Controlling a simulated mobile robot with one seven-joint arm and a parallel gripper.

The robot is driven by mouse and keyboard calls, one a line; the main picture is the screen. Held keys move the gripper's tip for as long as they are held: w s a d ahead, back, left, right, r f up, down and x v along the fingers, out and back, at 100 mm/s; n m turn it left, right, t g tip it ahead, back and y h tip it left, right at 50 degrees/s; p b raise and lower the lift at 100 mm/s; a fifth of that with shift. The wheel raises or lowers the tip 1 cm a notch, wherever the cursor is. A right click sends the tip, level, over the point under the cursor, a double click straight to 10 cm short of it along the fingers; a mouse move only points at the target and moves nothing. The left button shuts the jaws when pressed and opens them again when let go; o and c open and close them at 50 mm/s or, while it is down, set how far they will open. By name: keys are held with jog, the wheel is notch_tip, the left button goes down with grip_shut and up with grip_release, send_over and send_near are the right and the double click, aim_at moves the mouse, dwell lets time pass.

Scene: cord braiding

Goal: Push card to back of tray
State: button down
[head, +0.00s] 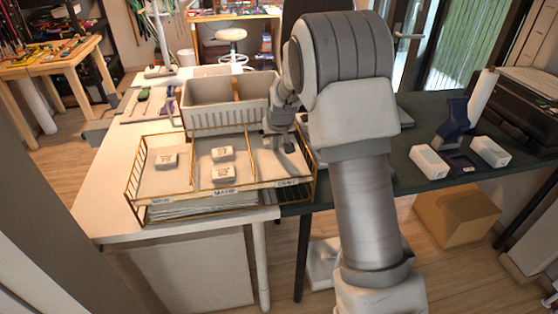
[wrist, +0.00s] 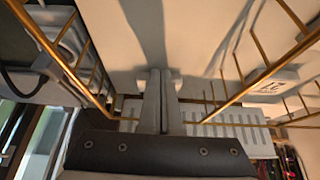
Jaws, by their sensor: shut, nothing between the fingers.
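The tray (head: 133,186) is a gold wire rack with compartments side by side, on the white table. A small white printed card or block (head: 166,160) lies in its left compartment, and two more (head: 222,153) (head: 222,174) lie in the middle one. My gripper (head: 288,148) is down in the right compartment, shut and empty. In the wrist view, my gripper's fingers (wrist: 160,78) are together over a pale bare surface between gold wire walls. A printed white block (wrist: 270,84) shows beyond the wire on the right. I cannot make out a separate card at my fingers.
A white ribbed bin (head: 212,121) stands right behind the tray; its ribbed wall shows in the wrist view (wrist: 230,132). A dark table (head: 400,165) adjoins on the right, with white boxes (head: 428,162) and a dark blue stand (head: 452,125). Wire dividers stand close on both sides.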

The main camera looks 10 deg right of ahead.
jog(key=shift+w+p, duration=0.45)
jog(key=shift+w, duration=1.2)
jog(key=shift+r, duration=0.2)
jog(key=shift+s+r+p, duration=0.3)
jog(key=shift+r, duration=0.25)
jog(key=shift+p+v, duration=0.7)
jog(key=shift+v, duration=1.45)
jog(key=shift+s, duration=0.2)
